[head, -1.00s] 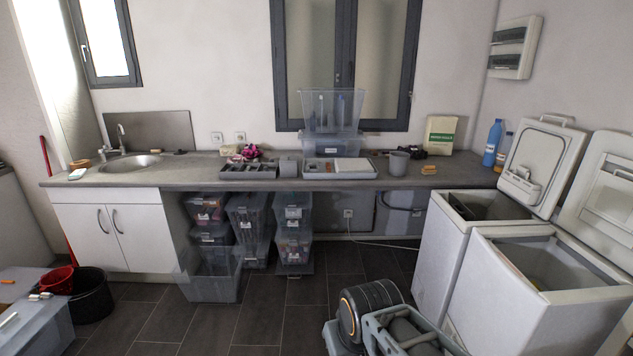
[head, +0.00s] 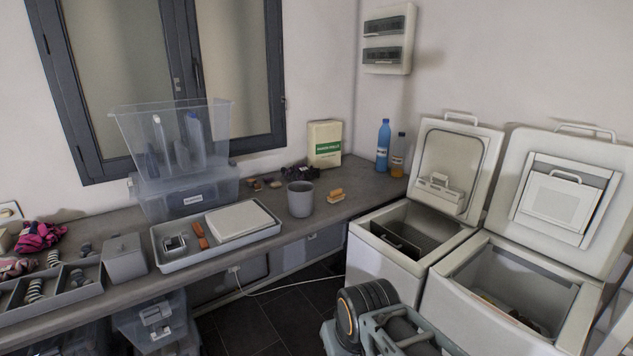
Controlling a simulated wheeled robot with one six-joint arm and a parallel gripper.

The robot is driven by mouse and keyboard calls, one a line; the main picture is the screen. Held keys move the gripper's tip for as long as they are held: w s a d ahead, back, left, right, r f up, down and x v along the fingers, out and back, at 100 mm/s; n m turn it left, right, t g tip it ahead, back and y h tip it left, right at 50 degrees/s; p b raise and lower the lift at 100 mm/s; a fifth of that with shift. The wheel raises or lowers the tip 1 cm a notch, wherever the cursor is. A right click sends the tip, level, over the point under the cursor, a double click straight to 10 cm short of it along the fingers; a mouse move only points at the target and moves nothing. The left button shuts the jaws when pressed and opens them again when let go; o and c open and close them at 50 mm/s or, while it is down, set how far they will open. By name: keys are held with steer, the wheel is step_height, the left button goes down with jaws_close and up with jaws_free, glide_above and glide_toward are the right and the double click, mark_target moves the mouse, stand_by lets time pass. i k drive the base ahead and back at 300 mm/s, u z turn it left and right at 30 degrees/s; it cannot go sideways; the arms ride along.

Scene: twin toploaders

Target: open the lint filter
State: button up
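Two white top-loading machines stand side by side at the right with lids raised. The right machine (head: 480,310) has a lid (head: 612,210) with a square panel (head: 550,203) on its inner face; the panel has a small handle and lies closed against the lid. It may be the lint filter, but no label is readable. The left machine (head: 385,262) has a lid (head: 462,150) with a small tray-like compartment (head: 440,195) and handle low on its inner face. Both tubs are open. My gripper is not in view; only a part of my arm shows at the bottom.
A grey counter (head: 325,218) runs along the wall, bearing a grey cup (head: 300,199), a brush (head: 336,195), a paper bag (head: 324,144), a blue bottle (head: 383,146) and a tray (head: 160,260).

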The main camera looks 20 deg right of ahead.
mark_target(568, 204)
steer(key=z, duration=1.05)
steer(key=i, duration=1.05)
steer(key=z, duration=1.25)
steer(key=i, duration=0.25)
steer(key=z, duration=0.1)
